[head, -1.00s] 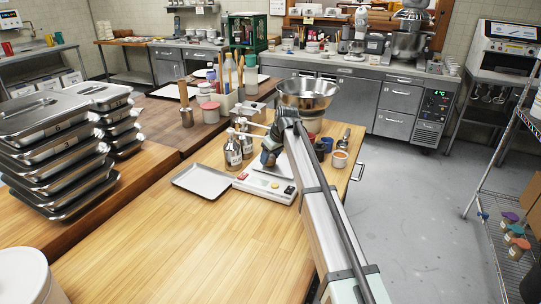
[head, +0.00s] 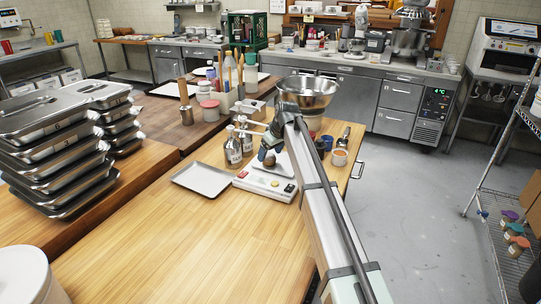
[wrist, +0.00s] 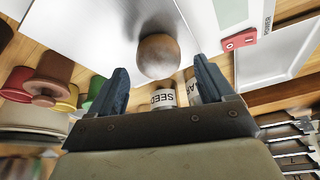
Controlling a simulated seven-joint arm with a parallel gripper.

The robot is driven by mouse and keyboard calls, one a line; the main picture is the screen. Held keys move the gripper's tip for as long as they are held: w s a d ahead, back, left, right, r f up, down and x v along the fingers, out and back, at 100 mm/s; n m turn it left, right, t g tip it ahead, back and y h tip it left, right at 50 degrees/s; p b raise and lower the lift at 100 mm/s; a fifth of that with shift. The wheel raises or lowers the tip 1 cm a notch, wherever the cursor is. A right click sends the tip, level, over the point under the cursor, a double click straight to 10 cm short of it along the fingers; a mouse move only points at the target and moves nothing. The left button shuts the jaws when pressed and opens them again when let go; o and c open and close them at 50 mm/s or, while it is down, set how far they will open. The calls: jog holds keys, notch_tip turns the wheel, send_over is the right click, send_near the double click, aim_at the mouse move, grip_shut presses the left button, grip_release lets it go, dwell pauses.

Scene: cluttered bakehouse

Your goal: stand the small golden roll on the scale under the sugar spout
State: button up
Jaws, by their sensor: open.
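The small golden-brown roll (wrist: 158,58) sits on the pale metal plate of the scale (wrist: 85,38) in the wrist view. My gripper (wrist: 161,68) is open, with its two blue fingers on either side of the near part of the roll. I see gaps between the fingers and the roll. In the head view the white scale (head: 263,188) is on the wooden table, with my gripper (head: 268,153) over its plate. My arm hides much of that plate. I cannot clearly make out the sugar spout.
Small bottles (head: 233,150) stand left of the scale, by a metal tray (head: 202,179). A steel bowl (head: 306,93) stands behind; a cup (head: 340,157) is to the right. A jar labelled SEED (wrist: 163,98) shows in the wrist view.

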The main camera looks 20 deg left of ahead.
jog(key=v, duration=1.1)
jog(key=shift+d+r, duration=0.2)
jog(key=shift+r, duration=0.1)
jog(key=shift+s, duration=0.1)
